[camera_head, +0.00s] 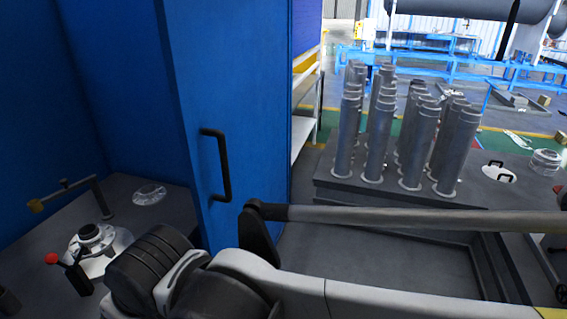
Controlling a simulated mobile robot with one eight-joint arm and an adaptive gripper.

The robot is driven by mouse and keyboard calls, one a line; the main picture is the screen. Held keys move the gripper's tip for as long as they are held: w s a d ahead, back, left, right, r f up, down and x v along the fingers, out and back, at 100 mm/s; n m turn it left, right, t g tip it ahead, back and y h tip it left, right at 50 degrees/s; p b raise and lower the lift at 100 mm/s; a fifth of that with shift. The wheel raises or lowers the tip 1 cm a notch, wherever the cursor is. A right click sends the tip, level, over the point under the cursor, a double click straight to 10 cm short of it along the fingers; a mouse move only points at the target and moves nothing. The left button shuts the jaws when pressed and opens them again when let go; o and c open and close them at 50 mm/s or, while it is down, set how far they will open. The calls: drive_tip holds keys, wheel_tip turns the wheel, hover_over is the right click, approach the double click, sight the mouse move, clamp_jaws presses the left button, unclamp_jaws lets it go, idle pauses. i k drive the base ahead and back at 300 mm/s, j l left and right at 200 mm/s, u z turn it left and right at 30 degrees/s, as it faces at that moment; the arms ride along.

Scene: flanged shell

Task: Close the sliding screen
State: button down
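The blue sliding screen (237,75) stands upright in the middle of the head view, its edge facing me. A black bar handle (226,165) is fixed to its face. Blue walls of the enclosure show to the left, and an open gap lies between them and the screen, with the machine bed visible inside. My white and black arm crosses the bottom of the view, in front of the screen's lower part. My gripper's fingers do not show, so its relation to the handle cannot be told.
Inside the enclosure are a flanged fitting (98,243), a red-knobbed lever (52,259) and a clear disc (149,194). A grey rod (420,216) with a black end crosses at right. Several stepped metal cylinders (420,140) stand on a dark table behind it.

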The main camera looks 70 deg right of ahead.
sight(228, 63)
drive_tip(key=z, duration=1.9)
